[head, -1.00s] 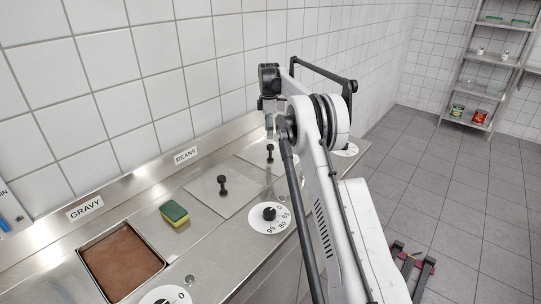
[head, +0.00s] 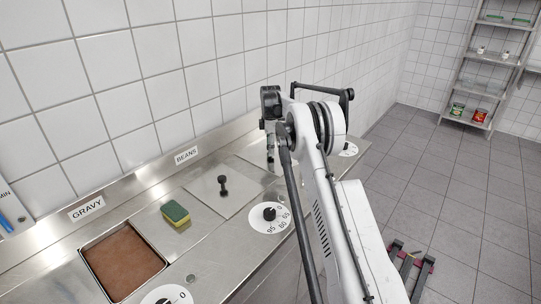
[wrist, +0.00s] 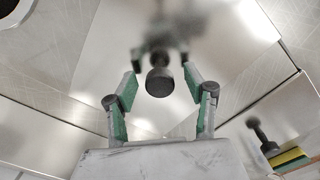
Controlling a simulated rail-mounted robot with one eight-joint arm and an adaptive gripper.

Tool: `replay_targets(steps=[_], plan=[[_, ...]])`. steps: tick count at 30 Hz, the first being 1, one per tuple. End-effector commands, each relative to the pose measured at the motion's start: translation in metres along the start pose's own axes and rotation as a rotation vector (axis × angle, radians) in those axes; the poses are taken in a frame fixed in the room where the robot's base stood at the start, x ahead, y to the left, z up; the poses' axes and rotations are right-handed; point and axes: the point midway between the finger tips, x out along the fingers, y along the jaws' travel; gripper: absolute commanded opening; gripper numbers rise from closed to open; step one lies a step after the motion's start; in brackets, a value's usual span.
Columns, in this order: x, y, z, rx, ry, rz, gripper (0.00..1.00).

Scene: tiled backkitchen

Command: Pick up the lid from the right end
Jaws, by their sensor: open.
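The right-end lid (head: 251,158) is a flat steel plate set in the counter, partly hidden behind my arm in the head view. Its black knob (wrist: 159,82) stands between my fingers in the wrist view, with the steel lid (wrist: 92,75) around it. My gripper (wrist: 160,66) is open, with a green-padded finger on each side of the knob and a visible gap to each. In the head view my gripper (head: 271,160) points down over this lid and hides its knob.
Another lid with a black knob (head: 223,184) lies to the left, by the BEANS label (head: 186,155). A green-yellow sponge (head: 175,214) and an open gravy pan (head: 122,262) are further left. The tiled wall runs behind; dials line the front.

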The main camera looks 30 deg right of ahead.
Motion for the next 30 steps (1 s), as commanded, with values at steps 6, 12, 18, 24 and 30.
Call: replay_targets(steps=[6,12,18,24,30], plan=[[0.000,0.000,0.000,0.000,0.000,0.000,0.25],[0.000,0.000,0.000,0.000,0.000,0.000,0.00],[-0.001,0.000,0.000,0.000,0.000,0.000,0.00],[-0.003,0.000,0.000,0.000,0.000,0.000,0.00],[-0.018,0.000,0.000,0.000,0.000,0.000,0.00]])
